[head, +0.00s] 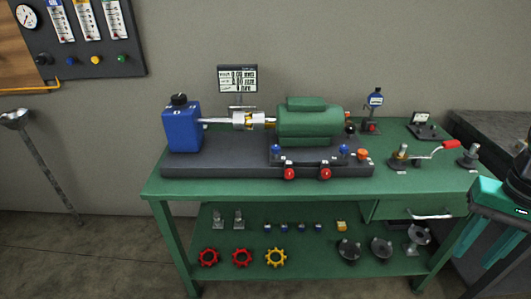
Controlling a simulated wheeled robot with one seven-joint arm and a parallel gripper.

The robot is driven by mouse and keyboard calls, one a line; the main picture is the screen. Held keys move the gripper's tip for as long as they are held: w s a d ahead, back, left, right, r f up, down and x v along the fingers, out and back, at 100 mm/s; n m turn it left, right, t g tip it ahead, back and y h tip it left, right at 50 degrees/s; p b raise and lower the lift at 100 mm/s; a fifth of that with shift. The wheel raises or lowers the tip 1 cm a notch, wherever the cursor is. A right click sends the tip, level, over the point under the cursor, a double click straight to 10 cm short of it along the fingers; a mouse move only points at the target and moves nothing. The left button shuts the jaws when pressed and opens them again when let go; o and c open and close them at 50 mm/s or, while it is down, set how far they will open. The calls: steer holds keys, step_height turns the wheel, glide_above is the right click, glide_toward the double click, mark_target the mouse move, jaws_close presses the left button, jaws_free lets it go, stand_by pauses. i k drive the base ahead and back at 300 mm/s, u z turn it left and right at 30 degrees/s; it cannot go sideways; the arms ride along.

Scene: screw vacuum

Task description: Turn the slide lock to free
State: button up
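A green motor (310,122) sits on a sliding plate on a dark base (220,170) on the green bench. A silver shaft coupling (249,120) lies between it and a blue housing (182,129). An orange knob (363,155) stands at the right of the base. Two red knobs (289,174) are on the front face and two blue knobs (276,149) are above them. I cannot tell for sure which of these is the slide lock, nor its setting; the labels are too small to read.
A small display (238,78) stands behind the coupling. A red-handled crank (435,151) and small fittings stand on the bench's right. The lower shelf (310,268) holds handwheels and small parts.

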mark_target(363, 154)
steer(key=z, duration=1.25)
steer(key=i, duration=0.6)
steer(key=u, duration=1.25)
